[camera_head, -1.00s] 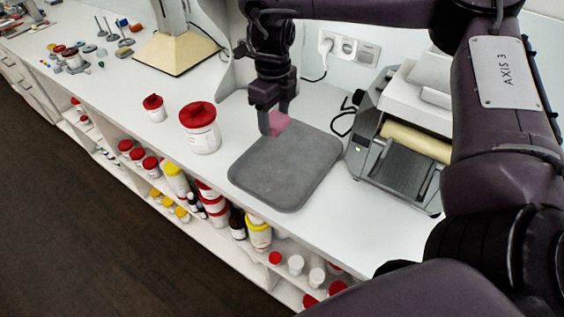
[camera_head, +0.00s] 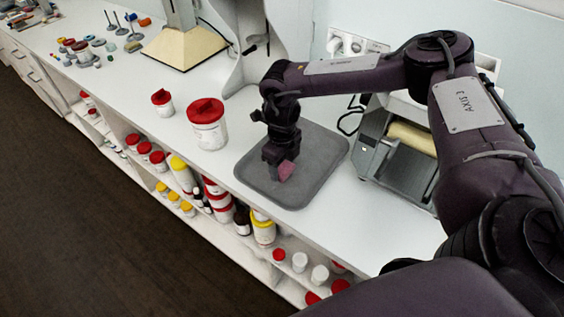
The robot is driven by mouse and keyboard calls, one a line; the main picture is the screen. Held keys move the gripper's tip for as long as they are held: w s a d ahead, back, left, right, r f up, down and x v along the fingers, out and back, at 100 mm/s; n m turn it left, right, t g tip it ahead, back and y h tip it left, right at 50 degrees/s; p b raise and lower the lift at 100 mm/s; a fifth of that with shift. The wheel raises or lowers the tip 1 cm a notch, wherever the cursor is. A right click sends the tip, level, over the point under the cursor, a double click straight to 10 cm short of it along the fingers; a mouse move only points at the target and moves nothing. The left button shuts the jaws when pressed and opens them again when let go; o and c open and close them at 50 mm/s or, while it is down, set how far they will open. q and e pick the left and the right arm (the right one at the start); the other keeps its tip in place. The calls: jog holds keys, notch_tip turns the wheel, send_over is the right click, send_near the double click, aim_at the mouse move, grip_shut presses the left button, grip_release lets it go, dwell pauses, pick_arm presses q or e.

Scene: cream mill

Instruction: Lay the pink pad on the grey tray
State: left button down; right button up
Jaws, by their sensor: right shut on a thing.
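The grey tray (camera_head: 318,160) lies flat on the white counter, a rounded square with a low rim. My right gripper (camera_head: 279,172) is over the left-middle part of the tray, pointing down. My left gripper is not in view.
A large white jar with a red lid (camera_head: 207,124) stands just left of the tray, with a smaller one (camera_head: 162,102) beyond. A roller machine (camera_head: 400,150) stands close on the right. Shelves with several jars are below the counter's front edge (camera_head: 215,181).

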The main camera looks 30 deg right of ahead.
aim_at(282, 167)
jog(key=shift+f, duration=0.2)
jog(key=o, duration=1)
jog(key=shift+o, duration=0.2)
jog(key=shift+r, duration=0.2)
jog(key=shift+w+r+b, duration=0.1)
jog(key=shift+r+b, duration=0.2)
jog(key=shift+r, duration=0.05)
notch_tip(282, 167, up, 11)
jog(key=b, duration=0.1)
jog(key=shift+b, duration=0.35)
